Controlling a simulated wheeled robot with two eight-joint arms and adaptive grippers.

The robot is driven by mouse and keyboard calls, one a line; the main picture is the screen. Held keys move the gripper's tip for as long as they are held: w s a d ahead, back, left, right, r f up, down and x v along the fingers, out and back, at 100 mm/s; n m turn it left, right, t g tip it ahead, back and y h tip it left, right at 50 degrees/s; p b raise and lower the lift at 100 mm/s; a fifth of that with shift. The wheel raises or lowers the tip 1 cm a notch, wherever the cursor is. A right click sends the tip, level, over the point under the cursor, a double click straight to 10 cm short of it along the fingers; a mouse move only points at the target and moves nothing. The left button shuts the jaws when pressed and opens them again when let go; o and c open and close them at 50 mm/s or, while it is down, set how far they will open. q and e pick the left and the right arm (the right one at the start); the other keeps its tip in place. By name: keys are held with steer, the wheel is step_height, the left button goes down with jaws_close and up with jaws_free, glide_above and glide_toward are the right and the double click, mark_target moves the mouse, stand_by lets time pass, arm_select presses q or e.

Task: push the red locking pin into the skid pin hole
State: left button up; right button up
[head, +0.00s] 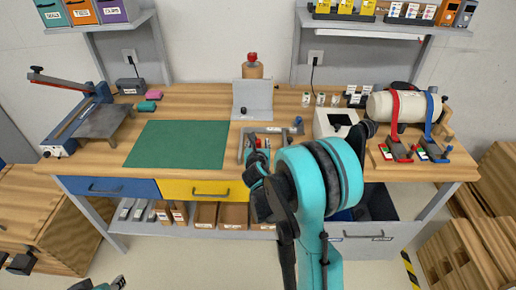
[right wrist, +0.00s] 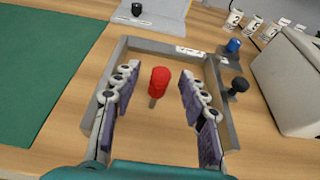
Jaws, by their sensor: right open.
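The red locking pin (right wrist: 158,82) stands roughly upright, red head up with a short metallic shank below, inside a grey rectangular frame (right wrist: 215,72) on the bench. My right gripper (right wrist: 159,92) is open, with one finger on each side of the pin and visible gaps between. In the head view my right gripper (head: 258,160) is over the same grey frame (head: 242,143), and it and the arm largely hide the pin. Part of what looks like my left gripper (head: 118,283) shows at the bottom edge; its fingers are not clear. I cannot make out the skid pin hole.
A blue knob (right wrist: 233,46) and a black knob (right wrist: 239,86) are at the frame's right. A white box (head: 330,122) and a strapped cylinder (head: 405,105) stand further right. A green mat (head: 178,145) lies left, with clear surface. A grey angled plate (head: 252,98) stands behind.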

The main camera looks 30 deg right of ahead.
steer(key=shift+x, duration=1)
steer(key=shift+s+r, duration=0.1)
steer(key=shift+s, duration=0.05)
steer(key=shift+c, duration=0.2)
jaws_close()
